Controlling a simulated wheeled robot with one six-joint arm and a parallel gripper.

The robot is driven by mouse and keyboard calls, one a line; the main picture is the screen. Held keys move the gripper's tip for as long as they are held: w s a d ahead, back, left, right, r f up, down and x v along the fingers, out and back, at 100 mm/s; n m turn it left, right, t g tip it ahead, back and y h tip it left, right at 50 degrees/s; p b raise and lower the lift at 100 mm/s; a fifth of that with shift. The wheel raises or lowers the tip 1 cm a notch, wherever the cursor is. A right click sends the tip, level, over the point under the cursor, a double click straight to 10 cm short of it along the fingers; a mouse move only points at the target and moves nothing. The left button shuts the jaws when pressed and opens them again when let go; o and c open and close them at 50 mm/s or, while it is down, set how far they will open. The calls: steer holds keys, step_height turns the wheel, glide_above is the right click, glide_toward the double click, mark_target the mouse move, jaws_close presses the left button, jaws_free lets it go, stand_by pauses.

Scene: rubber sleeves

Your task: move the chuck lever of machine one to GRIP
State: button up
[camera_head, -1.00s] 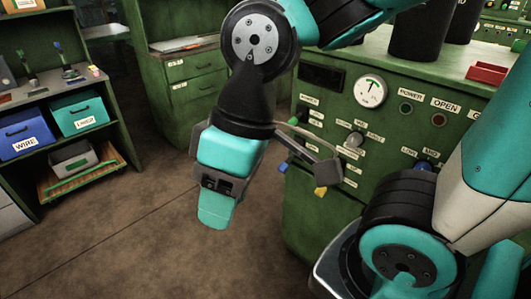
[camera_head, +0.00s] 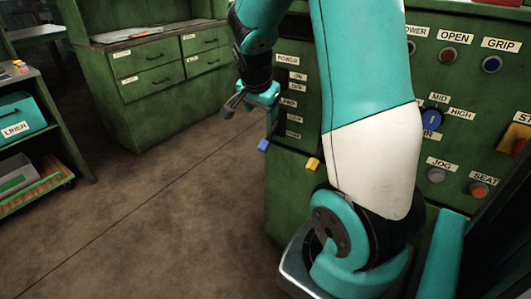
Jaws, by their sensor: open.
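The green machine (camera_head: 285,205) stands at the right, partly hidden behind my arm. A GRIP label (camera_head: 500,44) sits above a dark blue button (camera_head: 491,64), and an OPEN label (camera_head: 455,37) above a red button (camera_head: 448,55). A blue-tipped part (camera_head: 263,145) and a yellow-tipped part (camera_head: 312,163) stick out at the machine's lower left. I cannot tell which part is the chuck lever; the middle of the panel is hidden by my arm. My gripper (camera_head: 236,103) is open and appears empty, left of the label column and above the blue tip.
A blue knob (camera_head: 432,117) with speed labels and a JOG button (camera_head: 436,175) are right of my arm. A green drawer cabinet (camera_head: 150,85) stands behind at the left, and a shelf with a teal LINER bin (camera_head: 22,115) at far left. The brown floor between is clear.

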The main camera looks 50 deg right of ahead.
mark_target(265, 140)
steer(key=b+x, duration=0.2)
steer(key=x, duration=1.4)
steer(key=shift+d+f, duration=0.1)
steer(key=shift+f, duration=0.25)
